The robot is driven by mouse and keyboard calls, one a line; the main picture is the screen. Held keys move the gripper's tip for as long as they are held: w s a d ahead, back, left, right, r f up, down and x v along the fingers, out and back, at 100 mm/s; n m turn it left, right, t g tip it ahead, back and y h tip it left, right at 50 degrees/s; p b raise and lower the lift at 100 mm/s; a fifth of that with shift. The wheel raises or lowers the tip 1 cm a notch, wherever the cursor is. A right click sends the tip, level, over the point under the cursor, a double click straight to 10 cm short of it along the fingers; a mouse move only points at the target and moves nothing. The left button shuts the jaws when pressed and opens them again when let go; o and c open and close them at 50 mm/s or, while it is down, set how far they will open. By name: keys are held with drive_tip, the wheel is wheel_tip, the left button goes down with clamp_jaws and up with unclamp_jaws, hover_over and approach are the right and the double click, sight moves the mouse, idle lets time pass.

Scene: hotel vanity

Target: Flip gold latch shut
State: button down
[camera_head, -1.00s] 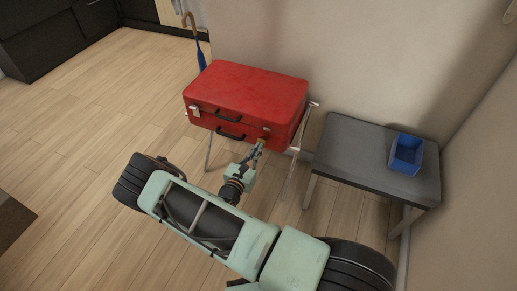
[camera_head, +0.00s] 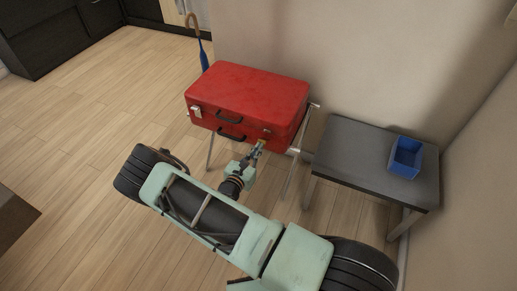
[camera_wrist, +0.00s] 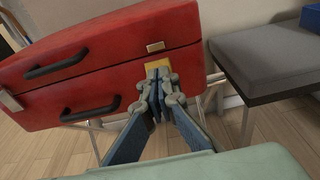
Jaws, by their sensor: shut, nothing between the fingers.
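A red suitcase (camera_head: 247,97) lies closed on a thin metal stand. Its front face has two black handles and a latch at each end. The gold latch (camera_wrist: 157,64) is at the right end of the front, and a small gold plate (camera_wrist: 155,46) sits on the lid just above it. My gripper (camera_head: 259,147) is at this latch, with its fingertips right at or just below it. In the wrist view, my gripper (camera_wrist: 158,84) is shut with nothing between its fingers and covers the latch's lower part. I cannot tell whether the fingertips touch it.
A silver latch (camera_head: 196,111) is at the suitcase's left end. A grey bench (camera_head: 345,150) with a blue box (camera_head: 406,157) stands to the right. The wall is close behind. A blue umbrella (camera_head: 203,55) leans behind the left side.

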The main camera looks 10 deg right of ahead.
drive_tip(key=shift+w+d+r+g+y+p, duration=0.2)
drive_tip(key=shift+r+g+y+p, duration=0.35)
drive_tip(key=shift+p, duration=0.9)
drive_tip(key=shift+w+d+r+g+y+p, duration=0.1)
drive_tip(key=shift+w+r+g+y+p, duration=0.2)
drive_tip(key=shift+r+g+p, duration=0.8)
drive_tip(key=shift+w+d+r+g+y+p, duration=0.3)
drive_tip(key=shift+g+y+p, duration=0.25)
drive_tip(key=shift+p, duration=0.4)
drive_tip(key=shift+w+d+r+g+y+p, duration=0.2)
drive_tip(key=shift+w+g+y+p, duration=0.25)
drive_tip(key=shift+p, duration=0.45)
drive_tip(key=shift+r, duration=0.15)
drive_tip(key=shift+r+p, duration=0.4)
drive_tip(key=shift+r, duration=0.25)
